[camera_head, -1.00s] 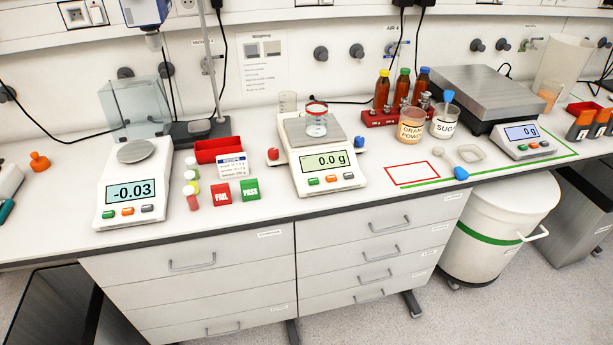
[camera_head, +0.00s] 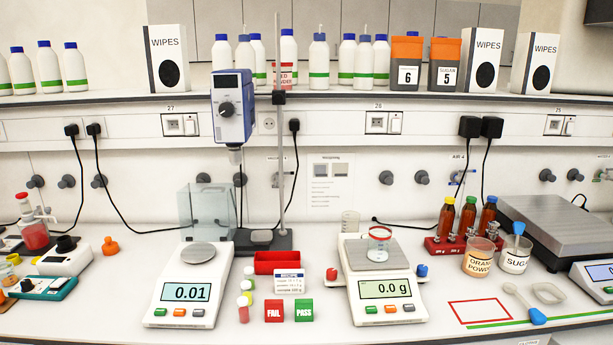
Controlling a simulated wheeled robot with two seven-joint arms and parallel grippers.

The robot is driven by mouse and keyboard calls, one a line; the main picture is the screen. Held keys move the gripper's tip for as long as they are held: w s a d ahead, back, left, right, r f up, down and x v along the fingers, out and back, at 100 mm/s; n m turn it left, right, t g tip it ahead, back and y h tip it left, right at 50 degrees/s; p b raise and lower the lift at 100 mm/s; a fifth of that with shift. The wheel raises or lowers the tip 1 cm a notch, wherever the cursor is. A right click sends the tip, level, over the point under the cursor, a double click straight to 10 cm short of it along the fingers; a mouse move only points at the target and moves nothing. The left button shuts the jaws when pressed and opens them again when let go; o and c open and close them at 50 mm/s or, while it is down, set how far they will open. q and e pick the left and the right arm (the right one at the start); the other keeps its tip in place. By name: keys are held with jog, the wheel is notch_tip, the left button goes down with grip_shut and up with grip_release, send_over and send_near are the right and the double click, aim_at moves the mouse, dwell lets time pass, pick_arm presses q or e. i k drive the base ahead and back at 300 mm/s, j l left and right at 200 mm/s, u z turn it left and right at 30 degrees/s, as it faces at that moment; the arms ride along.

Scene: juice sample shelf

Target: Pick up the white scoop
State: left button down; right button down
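On the bench at the lower right lies a long scoop-like thing (camera_head: 524,303) with a pale far end and a blue near end. Beside it, to its right, lies a pale, shallow, open-shaped piece (camera_head: 549,293). I cannot tell for sure which of the two is the white scoop. A blue-handled tool (camera_head: 518,229) stands in the sugar cup (camera_head: 514,260) behind them. Neither of my grippers is in view.
The orange powder cup (camera_head: 478,262) stands left of the sugar cup. A red-outlined square (camera_head: 481,312) marks bare bench left of the scoop. A large scale (camera_head: 555,232) stands at the right. Bottles line the upper shelf.

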aim_at(538, 317)
jog(key=z, duration=1.25)
